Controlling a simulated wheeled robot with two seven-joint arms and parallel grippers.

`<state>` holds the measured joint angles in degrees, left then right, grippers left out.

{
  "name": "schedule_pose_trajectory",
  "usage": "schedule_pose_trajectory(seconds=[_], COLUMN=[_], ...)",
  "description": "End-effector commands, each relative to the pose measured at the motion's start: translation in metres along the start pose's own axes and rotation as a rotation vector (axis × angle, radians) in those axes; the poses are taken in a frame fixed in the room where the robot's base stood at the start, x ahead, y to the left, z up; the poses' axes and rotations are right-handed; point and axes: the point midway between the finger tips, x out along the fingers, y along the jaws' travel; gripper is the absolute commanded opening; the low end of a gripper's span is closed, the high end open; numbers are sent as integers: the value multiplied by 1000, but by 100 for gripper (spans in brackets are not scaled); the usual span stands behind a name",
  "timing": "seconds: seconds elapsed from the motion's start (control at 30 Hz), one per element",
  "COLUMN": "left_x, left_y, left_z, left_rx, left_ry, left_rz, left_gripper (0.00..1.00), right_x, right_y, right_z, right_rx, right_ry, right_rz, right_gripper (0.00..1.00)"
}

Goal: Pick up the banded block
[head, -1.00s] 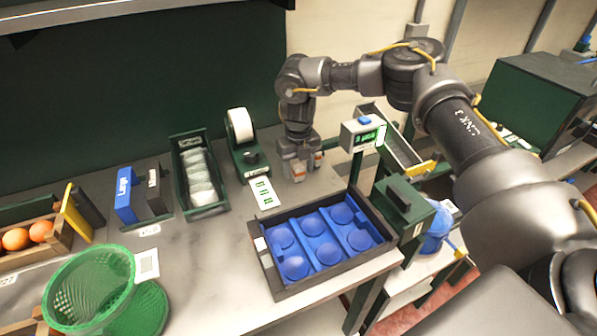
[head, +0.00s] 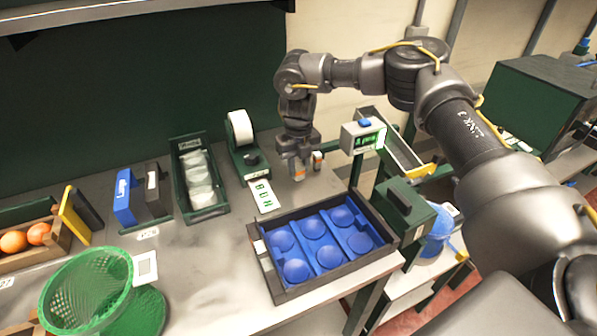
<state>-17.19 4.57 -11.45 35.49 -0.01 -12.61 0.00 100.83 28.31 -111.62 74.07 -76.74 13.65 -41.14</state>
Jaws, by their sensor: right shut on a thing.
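My right gripper (head: 305,166) hangs over the back of the bench, fingers down, between the tape dispenser and the scale display. It is shut on a small light-grey thing with orange on it, which I take to be the banded block (head: 299,173). The fingers hide most of the block. I cannot tell whether its underside touches the bench. My left gripper is not in view.
A blue tray with round cups (head: 283,294) stands in front of the gripper. A tape dispenser (head: 241,130), a label card (head: 263,196) and a green bin (head: 224,207) are to the left. A green basket (head: 88,290) stands front left. Clear bench lies between.

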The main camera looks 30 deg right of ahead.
Motion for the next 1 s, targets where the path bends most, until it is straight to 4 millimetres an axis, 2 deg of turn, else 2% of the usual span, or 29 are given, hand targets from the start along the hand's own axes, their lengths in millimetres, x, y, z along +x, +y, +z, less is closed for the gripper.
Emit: schedule_pose_trajectory(seconds=[0.13, 0.4, 0.7, 1.0], left_x=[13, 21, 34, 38], left_y=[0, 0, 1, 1], left_z=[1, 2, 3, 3], left_rx=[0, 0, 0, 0], left_ry=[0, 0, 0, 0], left_rz=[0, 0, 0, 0], left_gripper=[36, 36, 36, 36], right_x=[-21, -82, -104, -116], right_y=[2, 14, 29, 36], right_z=[-3, -52, -110, -134], right_rx=[-3, -7, -5, -1], right_ry=[-3, -6, -3, -1], right_rz=[3, -1, -1, 0], right_gripper=[4, 4, 4, 4])
